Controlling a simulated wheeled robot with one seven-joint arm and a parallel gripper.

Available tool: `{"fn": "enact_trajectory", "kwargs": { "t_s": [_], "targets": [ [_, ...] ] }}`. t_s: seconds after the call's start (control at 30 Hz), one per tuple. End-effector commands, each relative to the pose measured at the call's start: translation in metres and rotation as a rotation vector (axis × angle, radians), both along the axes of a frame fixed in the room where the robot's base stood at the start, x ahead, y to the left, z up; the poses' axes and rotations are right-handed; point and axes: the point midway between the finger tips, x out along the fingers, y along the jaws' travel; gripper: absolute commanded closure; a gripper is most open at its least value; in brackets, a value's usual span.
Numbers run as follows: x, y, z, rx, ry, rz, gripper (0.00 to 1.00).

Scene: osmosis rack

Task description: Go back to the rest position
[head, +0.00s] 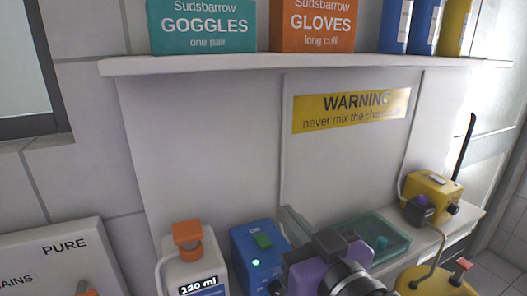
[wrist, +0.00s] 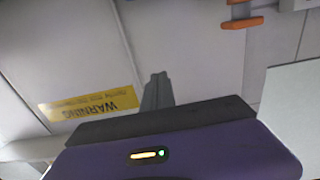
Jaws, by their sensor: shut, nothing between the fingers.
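My gripper (head: 291,213) is in the lower middle of the head view, in front of the white wall panel and just right of the blue box with a green switch. Its grey fingers are together with nothing between them. In the wrist view my gripper (wrist: 158,80) shows its closed fingers beyond the purple body, pointing towards the pale panel. No object is held.
A shelf (head: 300,62) with goggles and gloves boxes runs above. Below stand a 120 ml bottle (head: 190,268) with an orange cap, the blue box (head: 246,262), a teal tray (head: 396,243) and a yellow device (head: 428,196). A warning sign (head: 350,110) is on the panel.

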Motion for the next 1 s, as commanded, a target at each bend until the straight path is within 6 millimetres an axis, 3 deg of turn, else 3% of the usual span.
{"fn": "enact_trajectory", "kwargs": {
  "t_s": [0.1, 0.27, 0.57, 1.0],
  "targets": [
    [-0.003, -0.012, 0.014, 0.049, -0.09, -0.033, 1.0],
    [-0.017, -0.031, 0.003, 0.107, -0.157, -0.087, 1.0],
    [-0.068, -0.074, -0.056, 0.16, -0.193, -0.204, 1.0],
    [-0.188, -0.122, -0.147, 0.11, -0.12, -0.333, 1.0]
  ]
}}
